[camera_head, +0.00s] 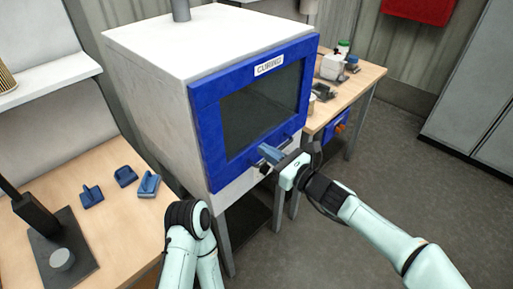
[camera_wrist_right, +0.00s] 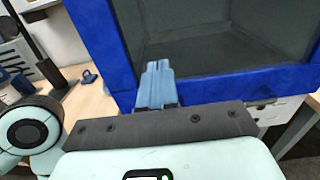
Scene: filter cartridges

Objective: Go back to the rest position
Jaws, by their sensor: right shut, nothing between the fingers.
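My right gripper (camera_head: 268,153) is shut and empty in front of the lower edge of the curing oven (camera_head: 155,50). Its blue-grey fingers (camera_wrist_right: 157,85) lie together in the right wrist view, by the oven's blue front frame (camera_wrist_right: 105,45). The oven's blue-framed door (camera_head: 207,120) looks closed, with a dark window (camera_head: 262,105). I cannot tell whether the fingertips touch the door or stand just off it. My left arm (camera_head: 187,240) is folded at the bottom middle of the head view; its gripper is out of sight.
A wooden bench (camera_head: 130,215) at left holds several blue parts (camera_head: 148,185) and a dark stand (camera_head: 65,255). Another bench (camera_head: 365,78) right of the oven holds a white jug (camera_head: 332,66) and small items. Grey floor (camera_head: 400,160) is open at right, before grey cabinets (camera_head: 475,100).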

